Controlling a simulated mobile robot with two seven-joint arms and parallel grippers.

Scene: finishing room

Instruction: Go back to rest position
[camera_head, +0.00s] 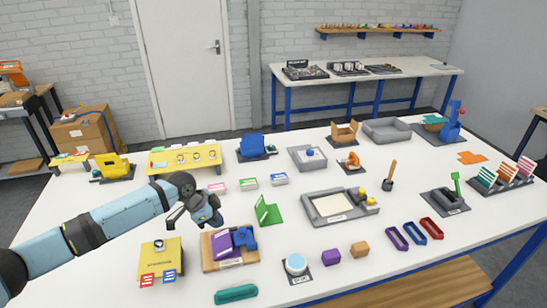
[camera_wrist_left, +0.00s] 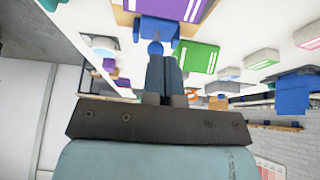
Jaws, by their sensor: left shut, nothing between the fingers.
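My left gripper (camera_head: 212,222) hangs above the white table near its front left, at the end of my blue-grey arm. In the left wrist view its two fingers (camera_wrist_left: 161,62) are together with nothing between them. In the head view it is just behind and above a wooden board (camera_head: 210,266) that bears a purple piece (camera_head: 222,247) and a blue piece (camera_head: 245,237). The blue piece also shows in the left wrist view (camera_wrist_left: 158,30), beyond the fingertips. I cannot tell the exact gap between them. My right gripper is not in view.
A green stand (camera_head: 267,212) is close right of the gripper. A yellow box (camera_head: 160,262) is in front left. A long yellow board (camera_head: 185,160) and a blue holder (camera_head: 252,147) stand farther back. A grey tray (camera_head: 340,205) is at the middle. Bare tabletop lies between many items.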

